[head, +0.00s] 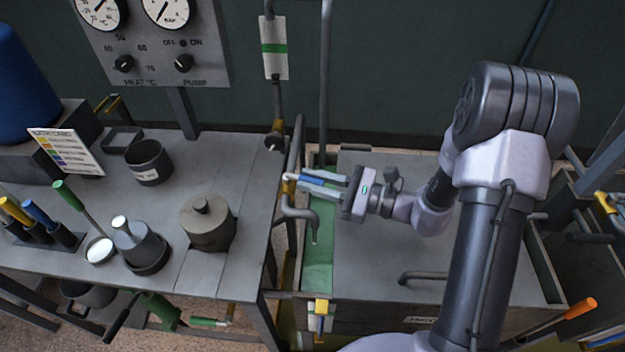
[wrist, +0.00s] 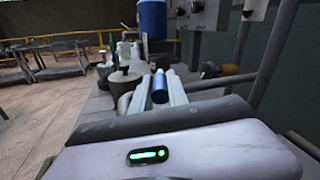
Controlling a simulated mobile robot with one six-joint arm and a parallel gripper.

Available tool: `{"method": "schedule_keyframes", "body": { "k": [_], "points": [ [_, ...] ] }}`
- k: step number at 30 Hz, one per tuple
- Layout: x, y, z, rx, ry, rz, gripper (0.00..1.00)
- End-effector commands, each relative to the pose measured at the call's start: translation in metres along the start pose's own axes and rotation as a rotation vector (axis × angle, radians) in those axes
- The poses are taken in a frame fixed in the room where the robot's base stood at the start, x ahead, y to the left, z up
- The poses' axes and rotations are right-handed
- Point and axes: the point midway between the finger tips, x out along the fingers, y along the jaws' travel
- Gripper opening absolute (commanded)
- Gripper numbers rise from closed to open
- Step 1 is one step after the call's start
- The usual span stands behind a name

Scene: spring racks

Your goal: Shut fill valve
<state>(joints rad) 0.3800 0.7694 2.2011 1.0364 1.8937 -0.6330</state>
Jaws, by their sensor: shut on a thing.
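The fill valve appears to be the yellow fitting (head: 290,177) on the grey pipe above the spout (head: 312,219), at the left edge of the green-lined tank. Its blue lever handle (head: 311,180) points right toward my gripper. My gripper (head: 318,182) reaches in from the right and is shut on this blue handle. In the wrist view the blue handle (wrist: 160,87) lies between the two pale fingers (wrist: 160,92). The fingers hide part of the handle, and the yellow fitting is hard to make out in the wrist view.
A grey bench (head: 170,210) on the left holds a lidded pot (head: 208,222) and a dark cup (head: 149,162). A yellow-and-blue valve (head: 320,308) is low on the tank front. An upright pipe (head: 326,75) stands behind. A grey lid (head: 430,245) covers most of the tank.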

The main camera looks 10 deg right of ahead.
Motion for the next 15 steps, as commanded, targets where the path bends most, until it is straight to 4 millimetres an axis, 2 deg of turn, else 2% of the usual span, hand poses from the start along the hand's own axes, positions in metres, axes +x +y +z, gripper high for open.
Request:
{"method": "schedule_keyframes", "body": {
  "k": [9,15],
  "points": [
    [0.002,-0.015,-0.005,-0.003,-0.049,0.239,0.0],
    [0.002,-0.016,-0.004,0.001,-0.053,0.274,0.0]
  ]
}}
